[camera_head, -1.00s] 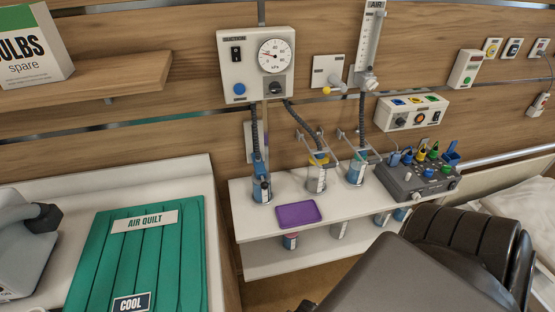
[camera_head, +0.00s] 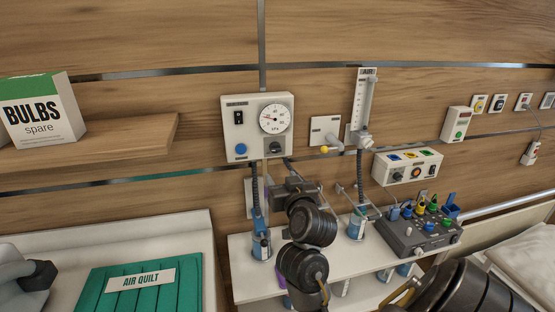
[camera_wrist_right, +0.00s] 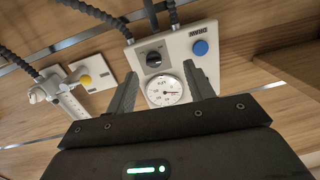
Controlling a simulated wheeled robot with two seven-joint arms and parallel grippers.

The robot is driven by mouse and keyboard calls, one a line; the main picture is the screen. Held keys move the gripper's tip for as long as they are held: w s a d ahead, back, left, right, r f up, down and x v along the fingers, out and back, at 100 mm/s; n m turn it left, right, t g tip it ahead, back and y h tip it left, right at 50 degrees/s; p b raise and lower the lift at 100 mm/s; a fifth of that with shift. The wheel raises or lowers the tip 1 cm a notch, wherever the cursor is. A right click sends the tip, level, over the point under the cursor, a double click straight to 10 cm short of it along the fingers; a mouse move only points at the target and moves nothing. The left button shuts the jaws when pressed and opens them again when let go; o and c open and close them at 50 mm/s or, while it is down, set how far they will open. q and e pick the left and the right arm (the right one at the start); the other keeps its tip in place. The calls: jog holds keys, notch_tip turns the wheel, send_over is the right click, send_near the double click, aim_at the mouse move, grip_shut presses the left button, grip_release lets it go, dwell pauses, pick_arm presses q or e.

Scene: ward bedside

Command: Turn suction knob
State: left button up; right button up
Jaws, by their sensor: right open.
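The suction unit (camera_head: 258,126) is a pale box on the wall with a round gauge (camera_head: 275,119), a blue button (camera_head: 241,149) and a black suction knob (camera_head: 275,147) below the gauge. In the right wrist view the unit appears upside down, with the knob (camera_wrist_right: 153,58) between and beyond the fingers and the gauge (camera_wrist_right: 167,91) nearer. My right gripper (camera_head: 292,178) is open and empty, just below the unit in the head view and apart from the knob. Its fingers (camera_wrist_right: 160,67) show in the wrist view.
Hoses (camera_head: 255,195) hang below the unit to jars on a white shelf (camera_head: 240,290). An air flowmeter (camera_head: 363,108) and a yellow-tipped outlet (camera_head: 325,132) are to the right. A grey multi-knob box (camera_head: 420,236) stands on the shelf. A wooden shelf (camera_head: 120,145) juts out left.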

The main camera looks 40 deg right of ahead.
aim_at(277, 150)
jog(key=shift+m+h, duration=0.5)
jog(key=shift+h, duration=0.1)
jog(key=w+d, duration=0.2)
jog(key=w, duration=0.1)
jog(key=w+d+r, duration=0.1)
jog(key=w+d, duration=0.1)
jog(key=w, duration=0.1)
jog(key=w+d+r, duration=0.1)
jog(key=w+d, duration=0.2)
jog(key=shift+w+r+b, duration=0.15)
jog(key=shift+r+b, duration=0.1)
jog(key=shift+b, duration=0.1)
jog(key=shift+a, duration=0.1)
jog(key=c, duration=0.9)
jog(key=shift+r+p, duration=0.15)
jog(key=shift+p, duration=0.65)
jog(key=shift+c, duration=0.3)
